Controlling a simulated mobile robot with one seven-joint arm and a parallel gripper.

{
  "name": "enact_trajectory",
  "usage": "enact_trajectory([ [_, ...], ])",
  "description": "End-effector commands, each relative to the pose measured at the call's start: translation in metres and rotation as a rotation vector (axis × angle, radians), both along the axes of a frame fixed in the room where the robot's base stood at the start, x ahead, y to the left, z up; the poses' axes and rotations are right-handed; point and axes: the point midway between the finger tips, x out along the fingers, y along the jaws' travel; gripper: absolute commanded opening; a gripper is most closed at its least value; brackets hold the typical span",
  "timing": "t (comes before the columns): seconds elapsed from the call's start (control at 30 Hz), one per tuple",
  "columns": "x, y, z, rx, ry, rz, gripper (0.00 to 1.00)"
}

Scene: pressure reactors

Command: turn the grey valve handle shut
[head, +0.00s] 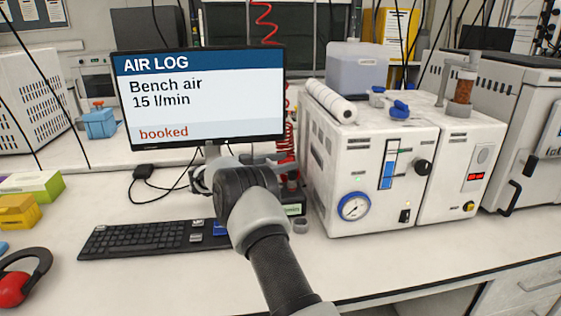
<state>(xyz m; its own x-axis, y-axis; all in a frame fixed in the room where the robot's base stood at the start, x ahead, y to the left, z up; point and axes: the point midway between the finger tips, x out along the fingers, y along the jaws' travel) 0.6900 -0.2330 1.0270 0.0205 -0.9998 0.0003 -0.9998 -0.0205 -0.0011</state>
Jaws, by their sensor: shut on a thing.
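My arm reaches up from the bottom of the head view toward the bench air fittings beside the monitor. My gripper (230,168) is in front of the monitor's lower edge, seen from behind. It is shut on the grey valve handle, but my wrist hides the fingertips and most of the handle, so its angle cannot be told. A red fitting (287,161) and a dark unit with a small green display (294,209) show just right of my wrist.
The monitor (200,97) reads "AIR LOG, Bench air 15 l/min, booked". A keyboard (140,240) lies left of my arm. A white instrument with a gauge (354,206) stands close on the right. Red ear defenders (14,288) lie at front left. The front bench at right is clear.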

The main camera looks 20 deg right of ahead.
Motion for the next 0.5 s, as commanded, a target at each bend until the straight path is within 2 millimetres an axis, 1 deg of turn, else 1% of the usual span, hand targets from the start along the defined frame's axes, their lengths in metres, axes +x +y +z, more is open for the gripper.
enact_trajectory([
  [0.03, -0.0007, 0.0005, -0.0050, 0.004, 0.000, -0.025, 0.28],
  [0.3, -0.0051, 0.0006, -0.0054, 0.004, 0.002, -0.124, 0.28],
  [0.5, -0.0068, 0.0007, -0.0049, 0.004, 0.003, -0.166, 0.28],
])
